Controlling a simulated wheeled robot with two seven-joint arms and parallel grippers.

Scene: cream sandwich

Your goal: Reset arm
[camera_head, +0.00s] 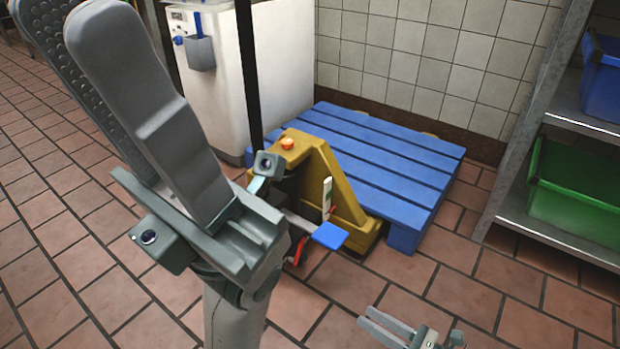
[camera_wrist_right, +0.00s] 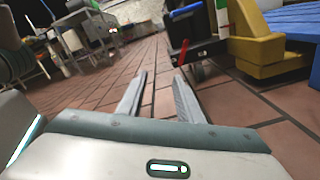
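My left gripper (camera_head: 66,14) is large and close in the head view, at the upper left, with its fingers pointing up. The dotted inner pad of one finger shows behind the other finger, with a gap between them and nothing held. My right gripper (camera_head: 366,316) is small and low at the bottom of the head view, with only its front part in frame. In the right wrist view its two fingers (camera_wrist_right: 160,79) stand apart with only tiled floor between them. Both grippers are empty. The task names no object.
A yellow pallet jack (camera_head: 345,200) stands in front of a blue pallet (camera_head: 400,160). A white machine (camera_head: 275,65) is behind. A metal shelf (camera_head: 570,245) with a green crate (camera_head: 575,190) and a blue crate (camera_head: 605,85) is at the right. Tiled floor (camera_head: 50,215) at the left is open.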

